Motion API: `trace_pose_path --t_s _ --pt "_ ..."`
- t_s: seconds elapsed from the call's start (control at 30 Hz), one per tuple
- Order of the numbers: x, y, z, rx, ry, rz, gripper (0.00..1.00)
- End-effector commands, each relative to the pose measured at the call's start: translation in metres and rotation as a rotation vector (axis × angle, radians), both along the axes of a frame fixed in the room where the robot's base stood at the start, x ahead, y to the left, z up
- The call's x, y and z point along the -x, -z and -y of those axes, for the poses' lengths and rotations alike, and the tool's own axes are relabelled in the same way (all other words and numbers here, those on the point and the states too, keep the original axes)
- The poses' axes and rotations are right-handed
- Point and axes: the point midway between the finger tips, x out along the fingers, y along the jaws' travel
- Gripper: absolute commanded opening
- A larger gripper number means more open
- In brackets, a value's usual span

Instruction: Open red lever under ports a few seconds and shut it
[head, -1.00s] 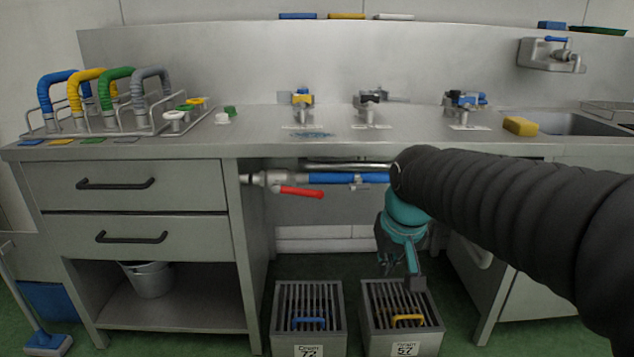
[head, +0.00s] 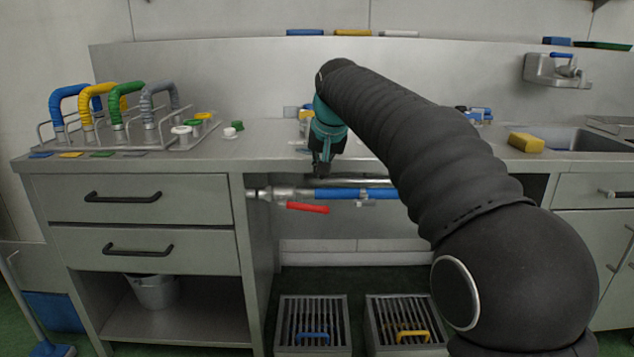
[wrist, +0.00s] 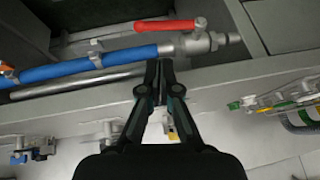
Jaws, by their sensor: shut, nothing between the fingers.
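The red lever (head: 307,208) sits on a metal valve (head: 285,193) at the left end of a blue pipe (head: 350,193) under the counter. It lies roughly along the pipe, in line with it. In the wrist view the red lever (wrist: 166,26) shows beyond the pipe and valve, at the top. My gripper (head: 320,172) is shut and empty, pointing down at the counter's front edge, above the pipe and lever and apart from the lever. In the wrist view its fingertips (wrist: 159,66) are together near the pipe. The ports on the counter are partly hidden behind my arm.
The counter edge (head: 170,160) lies just by my gripper. Hoses (head: 119,90) stand in a rack at the left. Drawers (head: 125,197) flank the open bay on the left. Two grated drains (head: 310,345) are on the floor below. A yellow sponge (head: 526,142) lies near the sink.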

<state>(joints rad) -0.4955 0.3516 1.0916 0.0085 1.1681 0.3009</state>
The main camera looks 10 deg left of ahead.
Motion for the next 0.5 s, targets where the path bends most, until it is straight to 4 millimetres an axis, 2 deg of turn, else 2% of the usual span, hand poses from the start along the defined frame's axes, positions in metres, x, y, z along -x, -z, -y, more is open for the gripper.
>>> trace_pose_path --t_s 0.5 --pt "-0.040 0.081 -0.022 0.002 -0.001 -0.001 0.00"
